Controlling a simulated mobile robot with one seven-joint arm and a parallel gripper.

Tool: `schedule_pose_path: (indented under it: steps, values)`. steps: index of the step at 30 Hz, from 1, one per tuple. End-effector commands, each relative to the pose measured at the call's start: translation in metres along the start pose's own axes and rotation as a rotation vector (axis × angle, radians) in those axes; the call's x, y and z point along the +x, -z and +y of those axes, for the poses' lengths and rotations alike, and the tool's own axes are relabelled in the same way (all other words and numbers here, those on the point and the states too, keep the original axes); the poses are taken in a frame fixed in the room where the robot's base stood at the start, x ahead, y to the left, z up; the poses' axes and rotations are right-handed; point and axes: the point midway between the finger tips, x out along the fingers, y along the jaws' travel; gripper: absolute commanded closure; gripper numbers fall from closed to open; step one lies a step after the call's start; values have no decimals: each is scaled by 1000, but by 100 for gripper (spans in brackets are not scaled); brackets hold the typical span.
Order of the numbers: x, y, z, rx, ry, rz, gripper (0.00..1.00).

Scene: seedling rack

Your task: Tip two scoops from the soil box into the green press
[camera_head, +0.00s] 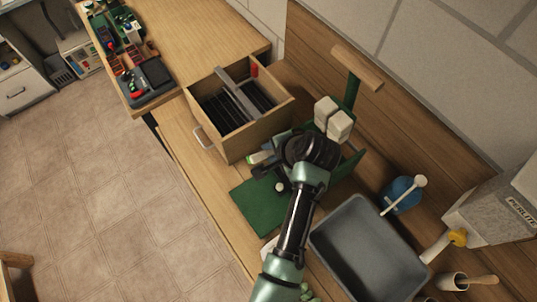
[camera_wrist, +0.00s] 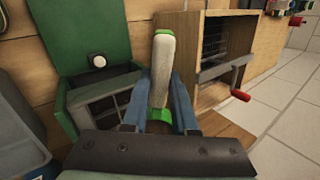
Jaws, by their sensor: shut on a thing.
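My gripper (camera_wrist: 159,110) is shut, its two blue fingers on either side of a cream-and-green handled thing (camera_wrist: 162,68). Only its handle shows clearly, so I cannot tell whether it is a scoop. In the head view, my gripper (camera_head: 270,150) is beside the wooden box, and the arm hides much around it. The green press (camera_head: 351,92) has a wooden lever and two pale blocks, partly behind my wrist. A green panel with a white knob (camera_wrist: 80,45) shows left of the gripper in the wrist view. A grey tub (camera_head: 345,212), possibly the soil box, stands right of my arm; its contents are unclear.
A wooden box (camera_head: 240,147) with dark slots stands just left of the gripper. A green mat or panel (camera_head: 258,210) lies in front. A blue container (camera_head: 400,192), a perlite box (camera_head: 495,215) and a wooden-handled scoop (camera_head: 465,281) are at the right. The back wall is close.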

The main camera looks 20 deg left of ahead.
Motion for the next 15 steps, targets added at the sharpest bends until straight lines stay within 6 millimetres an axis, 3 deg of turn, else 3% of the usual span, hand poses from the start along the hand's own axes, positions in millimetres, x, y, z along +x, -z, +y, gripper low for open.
schedule_pose_path:
  steps: [1,15]
  values:
    - [6,2,6,7,50,-9,100]
    - [-9,8,11,116,546,-81,100]
